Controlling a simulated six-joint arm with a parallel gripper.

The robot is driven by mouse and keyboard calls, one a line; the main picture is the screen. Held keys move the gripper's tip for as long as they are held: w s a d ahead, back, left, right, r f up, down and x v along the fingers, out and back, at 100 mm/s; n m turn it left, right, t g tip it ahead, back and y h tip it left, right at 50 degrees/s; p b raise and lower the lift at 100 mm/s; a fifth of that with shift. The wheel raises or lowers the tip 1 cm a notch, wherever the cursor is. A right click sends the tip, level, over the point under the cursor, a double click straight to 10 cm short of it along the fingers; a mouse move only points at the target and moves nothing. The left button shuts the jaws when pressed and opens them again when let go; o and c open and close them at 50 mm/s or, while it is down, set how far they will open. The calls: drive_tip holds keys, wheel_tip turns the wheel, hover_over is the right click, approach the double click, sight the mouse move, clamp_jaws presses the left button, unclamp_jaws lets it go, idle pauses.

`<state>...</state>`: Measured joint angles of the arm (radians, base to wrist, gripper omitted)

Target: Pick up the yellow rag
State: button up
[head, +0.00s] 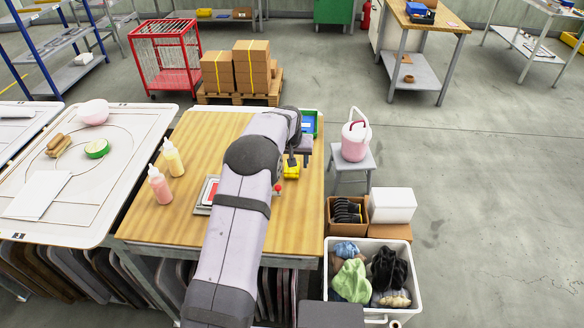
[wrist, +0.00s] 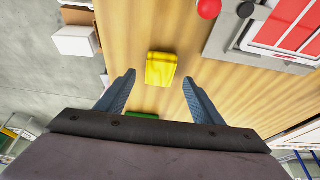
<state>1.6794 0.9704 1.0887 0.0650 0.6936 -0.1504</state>
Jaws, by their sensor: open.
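The yellow rag (wrist: 161,69) lies folded on the wooden table (wrist: 135,30) and shows between and just beyond my fingertips in the wrist view. In the head view the yellow rag (head: 291,170) sits near the table's right side, partly hidden by my arm. My gripper (wrist: 158,82) is open and empty, with a finger on either side of the rag's near end and clear gaps to it. How high the fingers are above the table I cannot tell. In the head view my arm hides most of the gripper.
A red and white panel on a grey plate (wrist: 235,40) and a red knob (wrist: 208,8) lie beside the rag. Two bottles (head: 166,172) stand at the table's left. A green tray (head: 309,120) is at the back right. A white bin of cloths (head: 400,240) stands right of the table.

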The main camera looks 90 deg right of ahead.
sight(292, 170)
drive_tip(key=shift+p+x, duration=0.5)
drive_tip(key=shift+x, duration=0.95)
drive_tip(key=c, duration=1.1)
drive_tip(key=shift+r, duration=0.15)
